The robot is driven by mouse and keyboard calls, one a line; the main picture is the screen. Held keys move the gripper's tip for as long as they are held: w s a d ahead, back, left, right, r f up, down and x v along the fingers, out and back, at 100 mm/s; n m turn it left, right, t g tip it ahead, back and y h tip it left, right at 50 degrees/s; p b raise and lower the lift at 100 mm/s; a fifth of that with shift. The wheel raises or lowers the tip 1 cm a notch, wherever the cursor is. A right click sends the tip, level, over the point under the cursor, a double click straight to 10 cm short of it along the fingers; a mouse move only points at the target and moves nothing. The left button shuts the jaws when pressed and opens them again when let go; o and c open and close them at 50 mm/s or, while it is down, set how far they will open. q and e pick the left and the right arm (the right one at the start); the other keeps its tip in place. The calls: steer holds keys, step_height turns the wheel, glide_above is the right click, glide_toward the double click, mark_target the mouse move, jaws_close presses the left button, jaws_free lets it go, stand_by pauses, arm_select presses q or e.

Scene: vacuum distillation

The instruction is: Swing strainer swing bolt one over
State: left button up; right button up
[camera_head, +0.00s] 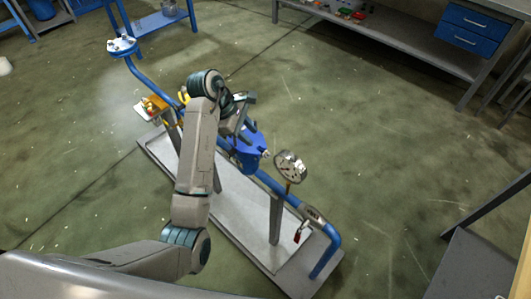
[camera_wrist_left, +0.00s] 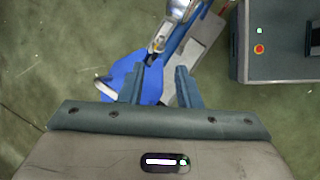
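The blue strainer (camera_head: 247,156) sits on the blue pipe of the skid, partly hidden by my left arm and gripper. A small silver fitting (camera_head: 265,154) shows at its right side. My left gripper (camera_head: 246,118) is just above and behind the strainer. In the left wrist view the gripper (camera_wrist_left: 160,70) is open, with the blue strainer body (camera_wrist_left: 124,74) beyond and between its fingers. A silver bolt-like part (camera_wrist_left: 157,46) lies just past the fingertips, and I see nothing gripped. Which swing bolt is number one I cannot tell. My right gripper is not in view.
An orange-yellow part (camera_head: 152,104) is at the skid's left. A workbench (camera_head: 400,45) with blue drawers stands behind. The floor between is clear.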

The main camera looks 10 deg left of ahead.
mark_target(267, 154)
arm_select(q)
steer(key=d+f, duration=0.1)
steer(key=f, duration=0.2)
steer(key=d+f+m, duration=0.1)
steer(key=d+f, duration=0.1)
steer(key=f, duration=0.1)
steer(key=w+d+f+m+p, duration=0.1)
steer(key=f, duration=0.2)
steer(key=shift+d+f, duration=0.25)
steer(key=shift+d, duration=0.15)
steer(key=shift+c, duration=0.2)
jaws_close()
steer(key=shift+w+a, duration=0.1)
